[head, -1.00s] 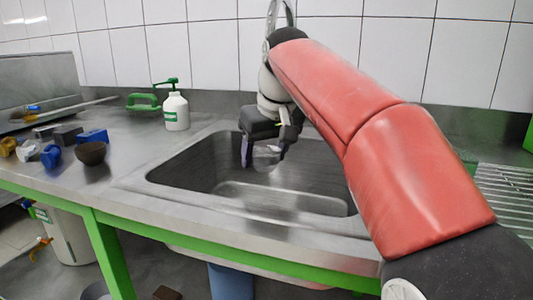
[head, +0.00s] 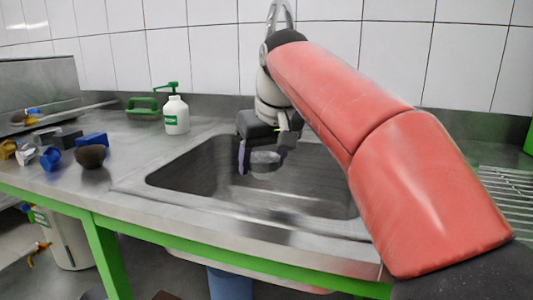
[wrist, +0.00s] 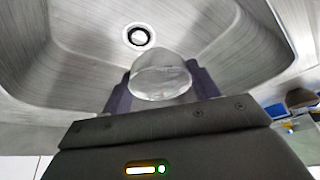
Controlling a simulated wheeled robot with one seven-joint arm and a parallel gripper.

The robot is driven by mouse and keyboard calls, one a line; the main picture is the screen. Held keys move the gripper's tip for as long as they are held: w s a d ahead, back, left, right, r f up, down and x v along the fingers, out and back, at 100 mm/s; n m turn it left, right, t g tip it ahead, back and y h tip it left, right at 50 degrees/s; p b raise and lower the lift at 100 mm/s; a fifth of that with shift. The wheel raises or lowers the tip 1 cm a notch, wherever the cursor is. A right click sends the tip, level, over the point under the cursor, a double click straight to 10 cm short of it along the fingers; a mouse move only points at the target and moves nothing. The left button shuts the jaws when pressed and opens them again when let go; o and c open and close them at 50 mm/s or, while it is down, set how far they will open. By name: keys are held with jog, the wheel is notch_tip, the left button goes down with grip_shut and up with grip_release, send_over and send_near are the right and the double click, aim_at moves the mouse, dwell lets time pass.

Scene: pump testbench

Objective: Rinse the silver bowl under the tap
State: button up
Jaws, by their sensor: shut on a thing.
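My gripper (head: 263,151) is inside the sink (head: 205,170), below the rim. It is shut on the silver bowl (head: 264,157), which looks shiny and partly see-through. In the wrist view the bowl (wrist: 160,75) sits between the two dark fingers of my gripper (wrist: 161,88). The bowl is clear of the sink floor as far as I can tell. The tap (head: 281,14) is an arched metal spout at the back wall. My arm hides its lower part, and I cannot see whether water runs.
A white bottle with a green pump (head: 176,113) and a green-handled brush (head: 143,107) stand behind the sink's left side. A dark brown bowl (head: 92,157) and several small blue and grey items are at the left. A drain (wrist: 139,37) shows in the sink floor.

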dwell(0.5)
jog(key=s+a+r+p, duration=0.1)
jog(key=s+r+p, duration=0.1)
jog(key=s+r, duration=0.2)
jog(key=shift+s+a+p, duration=0.25)
jog(key=shift+s+p, duration=0.05)
jog(key=shift+s, duration=0.1)
dwell(1.4)
